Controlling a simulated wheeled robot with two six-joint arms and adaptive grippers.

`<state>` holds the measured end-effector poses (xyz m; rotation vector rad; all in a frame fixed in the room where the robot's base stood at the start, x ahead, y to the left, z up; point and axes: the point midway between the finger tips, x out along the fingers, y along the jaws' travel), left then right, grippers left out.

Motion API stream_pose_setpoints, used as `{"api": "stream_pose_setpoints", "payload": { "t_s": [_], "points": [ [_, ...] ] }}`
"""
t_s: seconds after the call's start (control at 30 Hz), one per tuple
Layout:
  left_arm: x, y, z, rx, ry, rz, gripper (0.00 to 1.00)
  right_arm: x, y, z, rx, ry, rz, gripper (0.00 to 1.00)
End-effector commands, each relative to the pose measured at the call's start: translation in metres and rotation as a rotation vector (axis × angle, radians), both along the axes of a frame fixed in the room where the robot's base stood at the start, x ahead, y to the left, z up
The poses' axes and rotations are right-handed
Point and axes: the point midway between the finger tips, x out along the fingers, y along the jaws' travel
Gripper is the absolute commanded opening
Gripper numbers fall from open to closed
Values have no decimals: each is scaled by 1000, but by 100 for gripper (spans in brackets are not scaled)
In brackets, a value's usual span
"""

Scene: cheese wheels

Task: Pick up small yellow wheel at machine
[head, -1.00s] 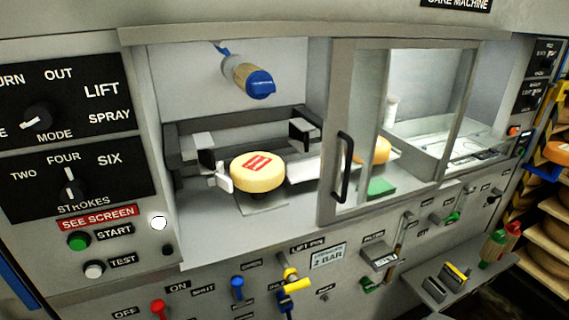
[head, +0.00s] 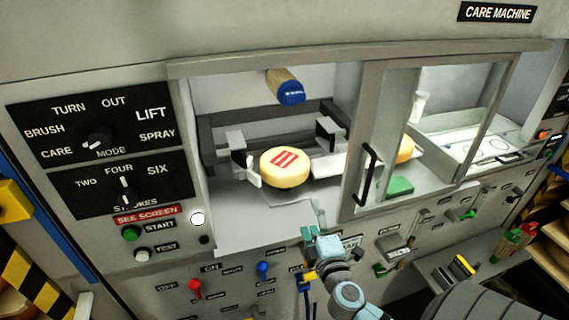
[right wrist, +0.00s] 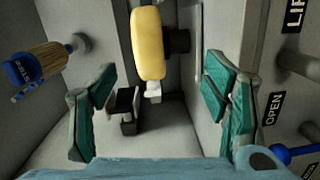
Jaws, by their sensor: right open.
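The small yellow wheel (head: 286,168), with a red label on top, sits in the machine's open bay, held up off the bay floor between dark brackets. My right gripper (head: 314,222) is open and empty at the front of the bay, below and right of the wheel and apart from it. In the right wrist view the wheel (right wrist: 149,45) shows edge-on, beyond and between the teal-padded fingers of my right gripper (right wrist: 160,88). My left gripper is in neither view.
The sliding door (head: 366,175) with its black handle stands right of the bay opening. Another yellow wheel (head: 404,149) is partly hidden behind it, near a green block (head: 399,186). A blue-ended brush (head: 287,88) hangs above the wheel. Knobs and levers line the front panel.

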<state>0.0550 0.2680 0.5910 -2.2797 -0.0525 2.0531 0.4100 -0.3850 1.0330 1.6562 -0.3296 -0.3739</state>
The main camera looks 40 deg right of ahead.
Motion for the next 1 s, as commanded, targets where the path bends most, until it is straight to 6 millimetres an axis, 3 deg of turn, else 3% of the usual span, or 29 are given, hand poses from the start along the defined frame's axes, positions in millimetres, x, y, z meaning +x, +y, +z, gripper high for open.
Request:
{"api": "stream_pose_setpoints", "payload": {
  "t_s": [0.1,0.4,0.7,0.8,1.0],
  "points": [
    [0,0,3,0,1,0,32,19,3,10,-113,-6,66,69],
    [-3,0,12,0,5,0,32,87,-23,11,-118,-6,69,69],
    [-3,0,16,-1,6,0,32,132,-42,15,-117,-7,68,69],
    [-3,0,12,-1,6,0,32,144,-47,14,-116,-6,69,69],
    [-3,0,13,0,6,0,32,146,-48,13,-116,-5,69,69]
  ]
}}
